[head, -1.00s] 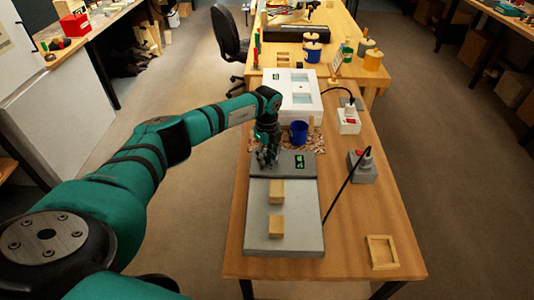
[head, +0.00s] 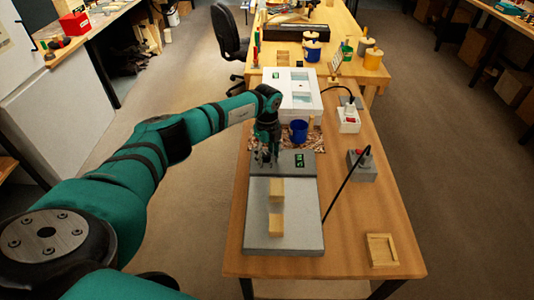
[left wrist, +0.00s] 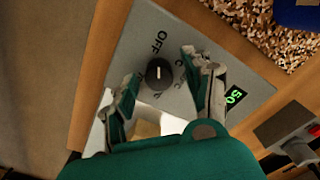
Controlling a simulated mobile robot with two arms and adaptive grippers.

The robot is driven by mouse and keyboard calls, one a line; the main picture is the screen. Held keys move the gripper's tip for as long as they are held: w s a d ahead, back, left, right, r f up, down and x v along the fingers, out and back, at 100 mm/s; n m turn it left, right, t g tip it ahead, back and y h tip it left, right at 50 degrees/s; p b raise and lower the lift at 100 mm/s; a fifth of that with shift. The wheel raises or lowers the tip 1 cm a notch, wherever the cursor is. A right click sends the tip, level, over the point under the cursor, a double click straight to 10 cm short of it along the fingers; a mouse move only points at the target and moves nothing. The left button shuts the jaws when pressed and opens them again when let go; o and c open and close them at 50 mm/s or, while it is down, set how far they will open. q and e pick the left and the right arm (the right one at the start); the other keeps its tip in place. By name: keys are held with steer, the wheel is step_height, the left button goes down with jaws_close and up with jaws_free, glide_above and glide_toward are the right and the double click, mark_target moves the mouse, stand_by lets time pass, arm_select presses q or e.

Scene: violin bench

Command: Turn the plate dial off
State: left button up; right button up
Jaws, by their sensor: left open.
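The plate dial (left wrist: 158,73) is a round black knob with a white mark, on a grey panel (left wrist: 150,22) in the left wrist view. The word OFF is printed beside it, and a green display (left wrist: 234,97) seems to read 50. My left gripper (left wrist: 160,66) is open, with one finger on each side of the dial; contact cannot be told. In the head view my left gripper (head: 266,158) is over the panel and hides the dial. The grey plate (head: 260,225) extends toward me from the panel. My right gripper is not in view.
Two wooden blocks (head: 276,190) rest on the plate. A blue cup (head: 299,131) and a white box (head: 294,88) stand beyond the panel. A grey box with a red button (head: 362,165) and cable is to the right. A wooden tray (head: 381,239) lies front right.

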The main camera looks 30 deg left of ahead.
mark_target(267, 155)
arm_select(q)
step_height(267, 155, up, 12)
stand_by(0.5)
stand_by(0.4)
